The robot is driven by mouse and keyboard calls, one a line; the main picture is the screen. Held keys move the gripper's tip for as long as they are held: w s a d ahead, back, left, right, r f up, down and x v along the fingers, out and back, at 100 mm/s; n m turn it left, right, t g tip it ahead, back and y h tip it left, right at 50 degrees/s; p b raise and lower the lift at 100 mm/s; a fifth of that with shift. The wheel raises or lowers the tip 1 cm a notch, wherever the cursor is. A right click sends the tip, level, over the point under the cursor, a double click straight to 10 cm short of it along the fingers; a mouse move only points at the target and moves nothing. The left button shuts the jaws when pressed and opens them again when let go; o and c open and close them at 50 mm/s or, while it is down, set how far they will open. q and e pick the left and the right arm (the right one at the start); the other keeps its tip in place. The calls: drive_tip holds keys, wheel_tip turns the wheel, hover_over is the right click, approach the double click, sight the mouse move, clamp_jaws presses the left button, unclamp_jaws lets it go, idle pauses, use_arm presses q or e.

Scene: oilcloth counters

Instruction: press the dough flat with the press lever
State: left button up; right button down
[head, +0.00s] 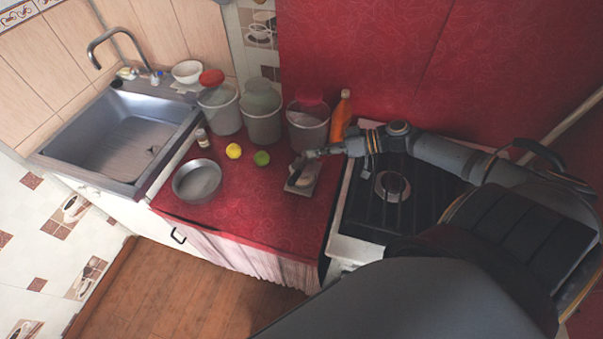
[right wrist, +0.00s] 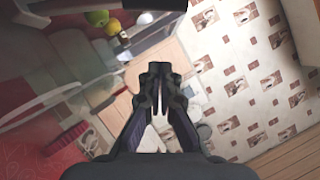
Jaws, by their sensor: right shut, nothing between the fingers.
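The press (head: 301,183) is a small flat device on the red counter, left of the stove. Something pale, possibly the dough, shows on it, but it is too small to tell how flat it is. The lever cannot be clearly told apart from my gripper in the head view. My right gripper (head: 309,155) is above the far end of the press, with its arm reaching in from the right. In the right wrist view its fingers (right wrist: 158,76) are shut with nothing between them. Whether it touches the press cannot be told. My left gripper is in neither view.
On the red counter (head: 252,210) stand a metal pan (head: 197,181), a lemon (head: 234,151), a lime (head: 261,158), several grey buckets (head: 262,122) and an orange bottle (head: 341,117). The stove (head: 381,214) is right of the press; the sink (head: 124,135) is far left.

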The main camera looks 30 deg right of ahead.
drive_tip(key=b, duration=0.2)
hover_over(300, 171)
wheel_tip(300, 171, down, 2)
drive_tip(key=shift+s+a, duration=0.1)
drive_tip(key=shift+a, duration=0.05)
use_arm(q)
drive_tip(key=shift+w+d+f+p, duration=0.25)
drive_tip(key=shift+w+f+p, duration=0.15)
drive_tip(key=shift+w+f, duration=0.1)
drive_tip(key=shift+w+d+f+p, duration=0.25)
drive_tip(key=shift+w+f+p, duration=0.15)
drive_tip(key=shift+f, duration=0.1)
use_arm(e)
drive_tip(key=s+f, duration=0.2)
drive_tip(key=f, duration=0.1)
drive_tip(key=shift+a, duration=0.35)
